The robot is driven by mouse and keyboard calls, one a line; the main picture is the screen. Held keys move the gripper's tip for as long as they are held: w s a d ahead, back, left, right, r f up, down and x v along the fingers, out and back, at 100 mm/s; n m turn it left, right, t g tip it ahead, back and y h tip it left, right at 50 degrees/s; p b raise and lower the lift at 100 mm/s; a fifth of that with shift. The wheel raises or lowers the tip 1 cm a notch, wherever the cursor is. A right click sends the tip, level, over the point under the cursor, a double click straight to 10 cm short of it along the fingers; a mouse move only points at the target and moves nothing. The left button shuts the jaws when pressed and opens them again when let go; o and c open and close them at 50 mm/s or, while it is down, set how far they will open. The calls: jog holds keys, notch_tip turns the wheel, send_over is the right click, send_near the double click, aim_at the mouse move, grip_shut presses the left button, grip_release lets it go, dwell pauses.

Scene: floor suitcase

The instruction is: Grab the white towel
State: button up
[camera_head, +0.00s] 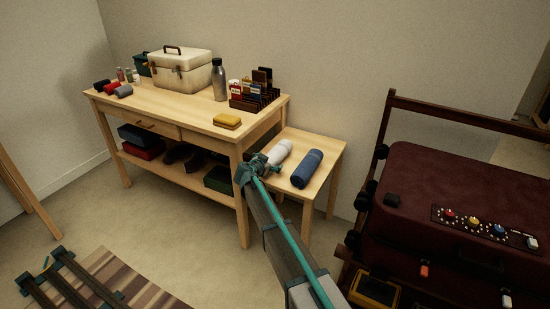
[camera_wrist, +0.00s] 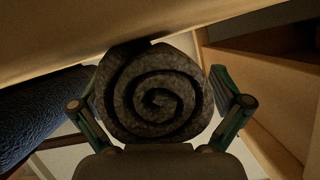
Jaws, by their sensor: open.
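The white towel (camera_head: 279,152) is a tight roll lying on the small side table (camera_head: 320,147), left of a rolled blue towel (camera_head: 307,168). My gripper (camera_head: 261,163) is at the near end of the white towel. In the wrist view the towel's spiral end (camera_wrist: 155,95) fills the middle, looking grey-brown in shadow. One green finger stands on each side of it, and the fingers are open. I cannot tell whether either finger touches the roll. The blue towel also shows at the left of the wrist view (camera_wrist: 40,112).
The larger wooden workbench (camera_head: 165,100) adjoins the side table on the left, with a folded yellow cloth (camera_head: 227,121), a bottle (camera_head: 219,80) and a card rack (camera_head: 254,92). A dark red suitcase (camera_head: 455,190) stands at the right.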

jog(key=shift+c, duration=0.2)
jog(key=c, duration=1.1)
jog(key=shift+r, duration=0.1)
